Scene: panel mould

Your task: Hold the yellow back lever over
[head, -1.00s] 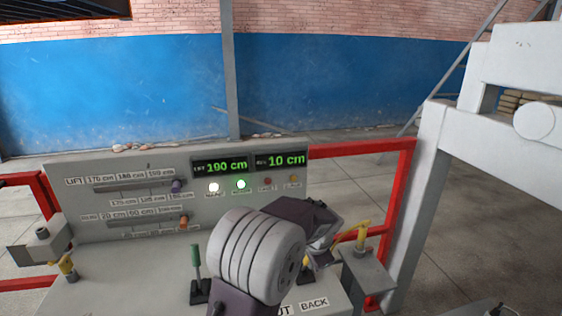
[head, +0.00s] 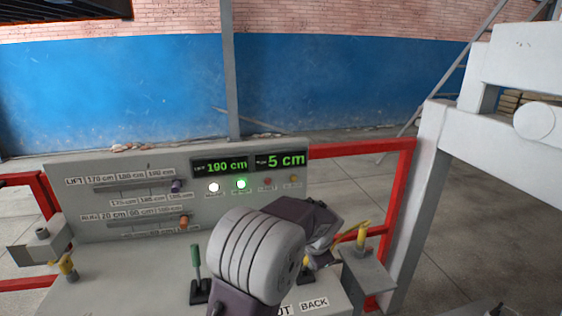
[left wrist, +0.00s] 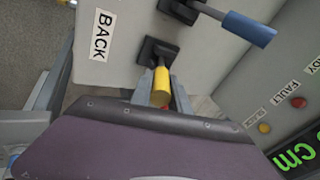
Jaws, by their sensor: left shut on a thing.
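The yellow back lever (left wrist: 161,84) shows in the left wrist view, rising from a black square base beside the BACK label (left wrist: 101,36). My left gripper (left wrist: 161,94) is shut on it, with a grey finger on each side. In the head view my left arm and gripper hide most of the lever. The right display (head: 280,160) reads 5 cm and the left display (head: 220,166) reads 190 cm. A white lamp (head: 213,187) and a green lamp (head: 241,184) are lit. My right gripper is not in view.
A blue lever (left wrist: 246,28) stands close to the yellow one. A green lever (head: 195,261) stands left of my arm. Red rails (head: 400,200) flank the panel.

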